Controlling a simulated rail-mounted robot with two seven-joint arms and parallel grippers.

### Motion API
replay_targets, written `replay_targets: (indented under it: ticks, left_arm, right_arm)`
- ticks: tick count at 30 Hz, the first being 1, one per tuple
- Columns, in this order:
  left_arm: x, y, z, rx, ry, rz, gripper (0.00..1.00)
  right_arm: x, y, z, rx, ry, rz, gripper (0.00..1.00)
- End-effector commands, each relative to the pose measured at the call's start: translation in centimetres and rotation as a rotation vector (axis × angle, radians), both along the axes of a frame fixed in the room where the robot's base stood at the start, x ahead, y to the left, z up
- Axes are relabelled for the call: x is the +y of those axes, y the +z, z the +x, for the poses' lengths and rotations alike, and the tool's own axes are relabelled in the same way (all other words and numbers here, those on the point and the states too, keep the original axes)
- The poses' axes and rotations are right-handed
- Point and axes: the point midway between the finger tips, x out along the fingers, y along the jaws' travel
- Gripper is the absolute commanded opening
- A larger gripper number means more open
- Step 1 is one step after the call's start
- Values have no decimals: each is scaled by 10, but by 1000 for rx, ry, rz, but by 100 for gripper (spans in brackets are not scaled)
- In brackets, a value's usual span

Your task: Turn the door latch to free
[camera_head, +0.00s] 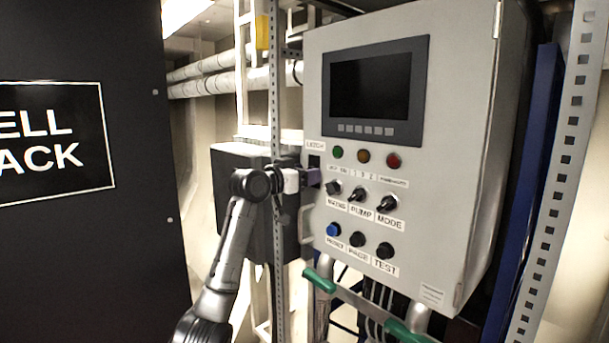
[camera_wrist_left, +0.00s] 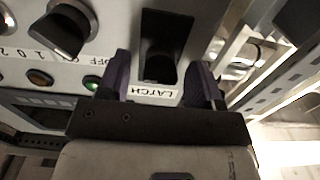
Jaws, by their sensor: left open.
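The door latch is a dark handle on a black plate on the control cabinet's front. In the head view part of the latch plate (camera_head: 314,161) shows just under the LATCH label, at the door's left edge. In the left wrist view, which is turned over, the latch (camera_wrist_left: 162,62) sits between my two purple fingers. My left gripper (camera_head: 312,178) is at the latch, and it also shows in the left wrist view (camera_wrist_left: 161,82). Its fingers are apart, one on each side of the latch. I cannot tell whether they touch it. My right gripper is not in view.
The grey cabinet (camera_head: 462,150) carries a dark screen (camera_head: 371,85), lamps, black knobs and a blue button (camera_head: 333,230) close by. A metal handle (camera_head: 305,226) is below my gripper. Green-handled valves (camera_head: 320,281) lie below.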

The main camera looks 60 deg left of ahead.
Motion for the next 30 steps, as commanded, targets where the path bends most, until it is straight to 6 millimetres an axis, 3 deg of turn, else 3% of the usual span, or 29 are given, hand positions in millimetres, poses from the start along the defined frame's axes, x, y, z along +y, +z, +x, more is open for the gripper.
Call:
replay_targets:
  ticks: [7,21,30]
  left_arm:
    - [-2,-2,-16,-1,1,3,60]
    - [-17,-3,-103,-1,2,3,60]
    - [-23,-1,-132,0,0,0,60]
  right_arm:
    - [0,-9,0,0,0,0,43]
    - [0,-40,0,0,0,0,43]
    - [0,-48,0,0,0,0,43]
